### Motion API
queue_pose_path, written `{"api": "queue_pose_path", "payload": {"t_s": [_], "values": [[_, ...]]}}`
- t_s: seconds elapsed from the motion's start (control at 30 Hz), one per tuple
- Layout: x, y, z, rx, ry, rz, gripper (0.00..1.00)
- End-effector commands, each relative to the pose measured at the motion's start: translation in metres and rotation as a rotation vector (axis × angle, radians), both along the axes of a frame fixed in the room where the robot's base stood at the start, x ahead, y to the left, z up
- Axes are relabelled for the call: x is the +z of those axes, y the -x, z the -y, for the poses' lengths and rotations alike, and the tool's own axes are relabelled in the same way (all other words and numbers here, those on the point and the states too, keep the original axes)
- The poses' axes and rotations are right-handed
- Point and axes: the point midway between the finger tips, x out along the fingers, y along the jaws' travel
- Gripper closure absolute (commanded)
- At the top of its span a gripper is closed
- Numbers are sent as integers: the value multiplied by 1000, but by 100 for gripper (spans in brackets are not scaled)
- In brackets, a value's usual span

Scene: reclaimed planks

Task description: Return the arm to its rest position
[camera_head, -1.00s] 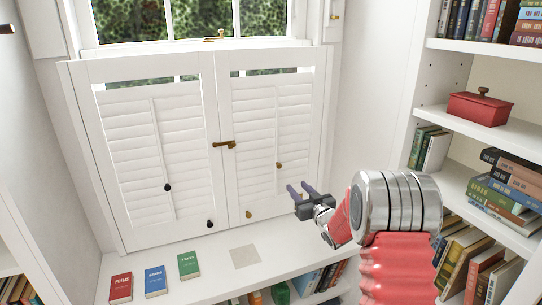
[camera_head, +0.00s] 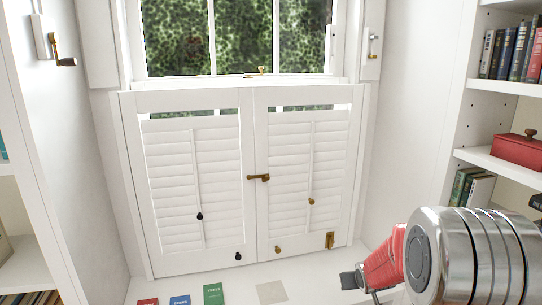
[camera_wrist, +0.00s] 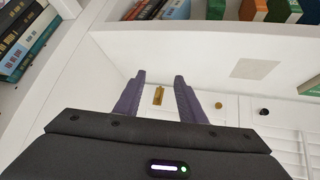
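My gripper (camera_head: 350,281) shows at the lower right of the head view, low in front of the right shutter and above the window seat. My red and silver arm comes in from the right edge. In the wrist view my gripper (camera_wrist: 159,76) has its two purple fingers apart with nothing held between them. A brass fitting shows in the background through the gap. The fingertips are small in the head view.
White shutters (camera_head: 183,225) with a brass latch (camera_head: 258,177) are shut below the window. Red (camera_head: 148,301), blue (camera_head: 180,300) and green (camera_head: 213,294) books and a beige square (camera_head: 271,292) lie on the seat. A bookshelf with a red box (camera_head: 518,150) stands right.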

Motion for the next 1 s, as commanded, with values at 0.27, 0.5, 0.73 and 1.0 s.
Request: {"api": "queue_pose_path", "payload": {"t_s": [0.27,0.5,0.73,1.0], "values": [[23,62,-7,-46,4,-150,63],[44,113,-19,-69,-7,-252,63],[64,161,-32,-83,-25,-330,63],[87,213,-50,-84,-50,-397,63]]}}
